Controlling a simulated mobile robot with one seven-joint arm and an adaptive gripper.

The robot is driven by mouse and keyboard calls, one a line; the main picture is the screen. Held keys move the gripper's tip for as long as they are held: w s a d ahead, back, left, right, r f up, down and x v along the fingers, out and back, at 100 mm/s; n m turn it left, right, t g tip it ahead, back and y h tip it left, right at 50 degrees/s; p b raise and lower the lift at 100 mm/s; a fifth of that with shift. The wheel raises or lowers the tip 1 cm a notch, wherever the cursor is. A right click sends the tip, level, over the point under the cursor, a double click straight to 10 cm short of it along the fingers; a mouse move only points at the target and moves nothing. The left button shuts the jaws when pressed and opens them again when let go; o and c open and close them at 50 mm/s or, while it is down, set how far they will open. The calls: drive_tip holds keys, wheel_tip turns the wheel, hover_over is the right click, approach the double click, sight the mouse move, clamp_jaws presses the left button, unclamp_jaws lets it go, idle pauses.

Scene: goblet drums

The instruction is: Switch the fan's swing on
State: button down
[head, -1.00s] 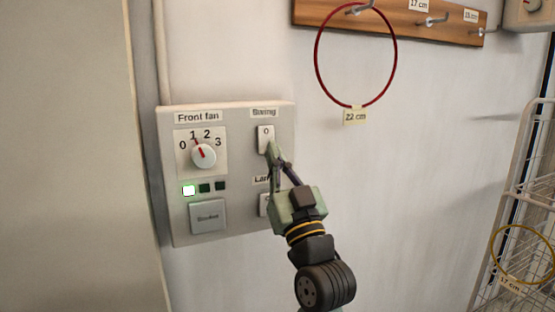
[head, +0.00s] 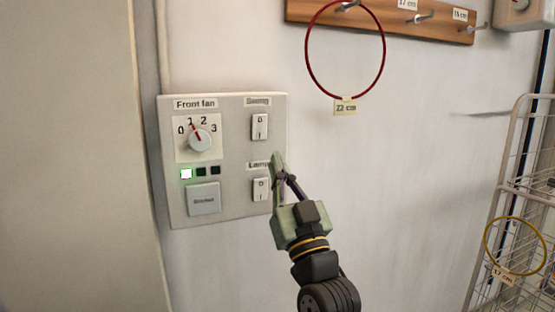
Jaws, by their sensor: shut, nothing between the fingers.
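The grey-white fan panel (head: 231,157) is on the wall at left. Its swing switch (head: 260,127), a white rocker marked 0 above and I below, is at upper right under a "Swing" label. I cannot tell for sure which end is pressed in. My gripper (head: 279,160) is shut and empty, with its fingertips below and right of the swing switch, by the panel's right edge. It looks apart from the switch and hides none of it.
The lamp rocker (head: 261,189) is just left of my gripper. A red ring (head: 384,52) hangs from a hook rail (head: 385,14); a wire rack (head: 507,190) stands at right.

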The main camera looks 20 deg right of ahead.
drive_tip(key=s+f+b, duration=0.1)
drive_tip(key=s+f, duration=0.2)
drive_tip(key=f, duration=0.2)
drive_tip(key=shift+s+b, duration=0.2)
drive_tip(key=shift+b, duration=0.2)
